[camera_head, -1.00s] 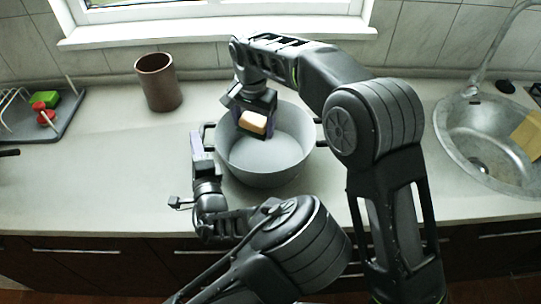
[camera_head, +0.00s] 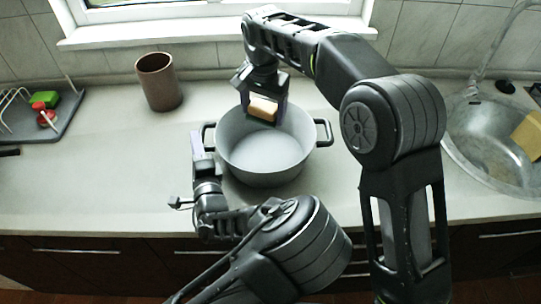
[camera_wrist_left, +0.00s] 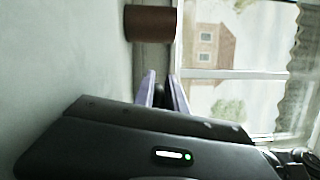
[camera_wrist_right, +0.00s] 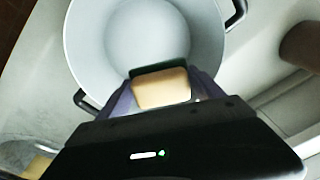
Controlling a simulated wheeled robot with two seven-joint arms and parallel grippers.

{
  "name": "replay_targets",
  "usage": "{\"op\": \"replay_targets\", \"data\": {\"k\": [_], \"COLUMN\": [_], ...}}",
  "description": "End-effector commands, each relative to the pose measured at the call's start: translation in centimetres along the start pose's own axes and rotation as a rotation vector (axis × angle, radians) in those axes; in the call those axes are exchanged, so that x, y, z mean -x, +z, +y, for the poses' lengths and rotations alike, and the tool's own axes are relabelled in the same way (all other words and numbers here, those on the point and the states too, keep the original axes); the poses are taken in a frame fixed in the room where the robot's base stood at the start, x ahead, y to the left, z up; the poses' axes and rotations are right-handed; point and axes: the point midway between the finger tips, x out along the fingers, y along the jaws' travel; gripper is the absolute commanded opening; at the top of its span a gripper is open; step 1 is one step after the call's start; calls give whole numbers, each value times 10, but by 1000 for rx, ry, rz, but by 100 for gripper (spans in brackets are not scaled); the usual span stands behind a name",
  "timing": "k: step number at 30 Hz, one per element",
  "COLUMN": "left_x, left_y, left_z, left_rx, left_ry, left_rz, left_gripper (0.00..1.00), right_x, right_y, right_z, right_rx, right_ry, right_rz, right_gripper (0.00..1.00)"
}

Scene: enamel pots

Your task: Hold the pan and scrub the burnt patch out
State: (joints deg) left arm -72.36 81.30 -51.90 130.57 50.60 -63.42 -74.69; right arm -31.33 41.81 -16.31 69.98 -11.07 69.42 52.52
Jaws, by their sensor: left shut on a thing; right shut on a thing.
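The grey two-handled pan (camera_head: 265,160) stands on the counter; its pale inside (camera_wrist_right: 160,35) shows no clear dark patch in the head or right wrist view. My left gripper (camera_head: 204,143) is shut on the pan's left handle (camera_head: 209,128); in the left wrist view, its fingers (camera_wrist_left: 163,90) have a dark piece between them. My right gripper (camera_head: 264,98) is shut on a tan sponge (camera_head: 263,108) with a dark green layer, which also shows in the right wrist view (camera_wrist_right: 160,88). The sponge is over the pan's back rim, apparently raised clear of the bottom.
A brown canister (camera_head: 158,82) stands at the back left. A dish rack tray (camera_head: 62,125) with green and red items is at the far left. A sink (camera_head: 490,135) with a yellow cloth-like piece (camera_head: 528,135) is at the right. The window sill is behind.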

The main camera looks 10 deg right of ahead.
Motion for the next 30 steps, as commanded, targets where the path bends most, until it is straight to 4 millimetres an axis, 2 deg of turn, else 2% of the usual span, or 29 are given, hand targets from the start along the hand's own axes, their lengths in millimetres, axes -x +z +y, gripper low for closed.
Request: {"op": "replay_targets", "data": {"k": [3,13,29,30], "left_x": [1,1,1,1], "left_y": [-1,-1,0,0], "left_z": [3,3,3,3], "left_rx": [-1,-2,-2,-2], "left_ry": [7,7,8,8], "left_rz": [2,2,1,1], "left_gripper": [0,0,0,18], "right_x": [0,0,0,0], "right_y": [-11,-36,-38,-38], "right_z": [18,60,64,64], "right_rx": [-4,-2,0,0], "right_ry": [0,0,0,0], "right_rz": [0,0,0,0], "right_gripper": [33,33,33,33]}}
